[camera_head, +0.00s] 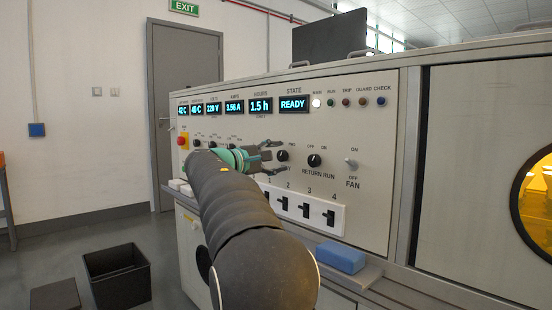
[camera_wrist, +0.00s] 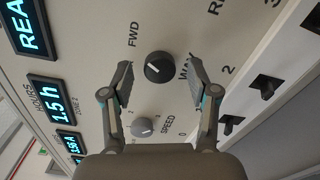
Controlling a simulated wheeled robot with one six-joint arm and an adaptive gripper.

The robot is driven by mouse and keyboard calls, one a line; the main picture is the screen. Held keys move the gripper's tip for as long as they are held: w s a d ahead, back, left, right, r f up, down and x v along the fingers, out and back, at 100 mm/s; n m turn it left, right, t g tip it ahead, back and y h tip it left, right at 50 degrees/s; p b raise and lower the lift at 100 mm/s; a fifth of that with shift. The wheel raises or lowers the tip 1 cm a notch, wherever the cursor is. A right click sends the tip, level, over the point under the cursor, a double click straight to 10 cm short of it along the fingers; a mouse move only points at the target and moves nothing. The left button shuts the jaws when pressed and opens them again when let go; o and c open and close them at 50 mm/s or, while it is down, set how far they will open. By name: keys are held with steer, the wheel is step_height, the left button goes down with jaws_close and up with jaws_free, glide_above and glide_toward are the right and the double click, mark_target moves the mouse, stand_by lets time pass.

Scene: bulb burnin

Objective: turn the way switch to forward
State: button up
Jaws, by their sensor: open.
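The way switch (camera_wrist: 158,67) is a round black knob on the beige panel, with FWD printed at its upper left and a partly hidden WAY label at its right. It shows small in the head view (camera_head: 282,155). A pale mark is on its face, but I cannot tell exactly where it points. My gripper (camera_wrist: 160,80) is open, with one finger on each side of the knob in the wrist view. The fingers look apart from it; the remaining depth is unclear. In the head view my gripper (camera_head: 278,157) reaches the panel at this knob.
A grey SPEED knob (camera_wrist: 143,127) lies between my fingers' bases. The RETURN RUN knob (camera_head: 314,160) is to the right, above a row of black toggles (camera_head: 307,211). A FAN switch (camera_head: 351,163), a blue block (camera_head: 341,257) and the READY display (camera_head: 293,104) are nearby.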

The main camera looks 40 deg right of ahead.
steer(key=a, duration=1.2)
steer(key=shift+s, duration=0.45)
step_height(320, 180, down, 11)
steer(key=w+a+t+y, duration=0.1)
steer(key=w+t+y, duration=0.1)
steer(key=y, duration=0.2)
steer(key=s+a+f+y+p, duration=0.2)
steer(key=s+a+f+y, duration=0.4)
steer(key=f, duration=0.5)
steer(key=s+a+f+m+y+p, duration=0.2)
steer(key=s+a+f+y, duration=0.1)
steer(key=s+a, duration=0.4)
steer(key=s+a+f+m+y+p, duration=0.1)
steer(key=s+a+f+y, duration=0.15)
steer(key=s+a, duration=0.4)
steer(key=s+a+r+m+t+y+p, duration=0.1)
steer(key=s+a+r+t+y+p, duration=0.1)
steer(key=s, duration=0.9)
steer(key=shift+s+a+r+p, duration=0.35)
steer(key=shift+a+r+p, duration=0.3)
steer(key=shift+p, duration=0.4)
